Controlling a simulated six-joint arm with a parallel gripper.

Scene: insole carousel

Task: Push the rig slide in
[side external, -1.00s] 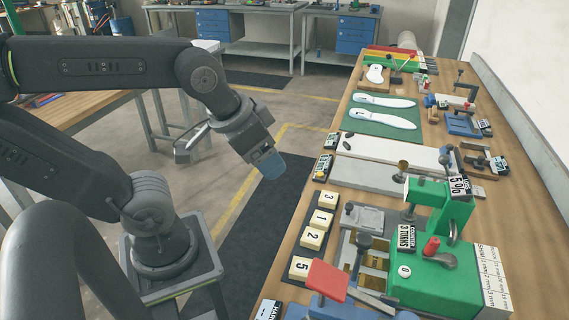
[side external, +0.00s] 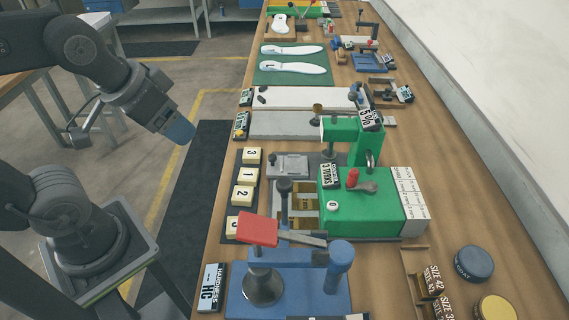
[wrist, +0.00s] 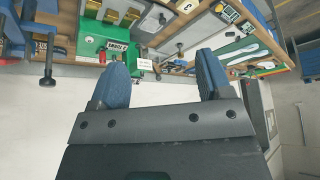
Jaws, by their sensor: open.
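The rig is a green block (side external: 352,207) with a green upright post, standing on the right half of the bench. On its left sits a slide with a grey plate (side external: 288,166), brass-coloured blocks (side external: 302,196) and a black knob (side external: 285,186). How far the slide is out I cannot tell. My gripper (side external: 180,132) hangs in the air left of the bench, well apart from the rig. In the wrist view its two blue fingers (wrist: 160,82) are spread with nothing between them. The green rig (wrist: 108,42) shows beyond the fingers there.
Numbered cream tiles (side external: 246,175) line the bench's left edge. A blue fixture with a red-topped lever (side external: 258,229) stands in front of the rig. Grey and white slabs (side external: 290,124) and a green mat with insoles (side external: 292,77) lie behind. The floor left of the bench is open.

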